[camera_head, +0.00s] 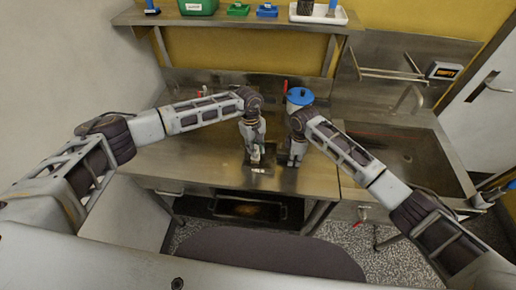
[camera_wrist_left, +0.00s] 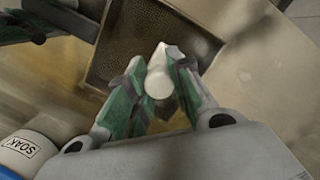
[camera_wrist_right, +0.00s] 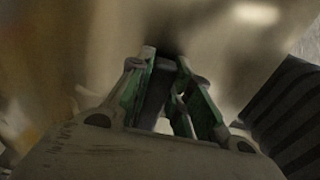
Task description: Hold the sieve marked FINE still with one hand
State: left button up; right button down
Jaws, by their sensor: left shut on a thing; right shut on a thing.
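A dark rectangular mesh sieve (camera_wrist_left: 190,30) lies flat on the steel counter; it shows small in the head view (camera_head: 262,170). No FINE mark is legible. My left gripper (camera_head: 256,156) is over it, shut on a pale, round-ended cylindrical piece (camera_wrist_left: 158,75) that stands out against the mesh. My right gripper (camera_head: 296,160) is low beside the sieve's right side in the head view. In the right wrist view its fingers (camera_wrist_right: 165,70) are shut on a dark, bar-like piece (camera_wrist_right: 156,92). I cannot tell whether this belongs to the sieve.
A blue-lidded pot (camera_head: 299,97) stands behind my right gripper. A white container marked SOAK (camera_wrist_left: 25,150) shows in the left wrist view. The sink (camera_head: 410,160) is at right. A shelf (camera_head: 230,21) with bins runs above. The counter's left part is clear.

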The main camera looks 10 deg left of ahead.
pick_arm(q)
jog(key=shift+a+f, duration=0.1)
jog(key=shift+a, duration=0.25)
dwell(0.3)
jog(key=shift+r, duration=3.05)
pick_arm(e)
jog(key=c, duration=1.2)
grip_release()
jog(key=shift+r, duration=0.1)
notch_tip(320, 180, up, 12)
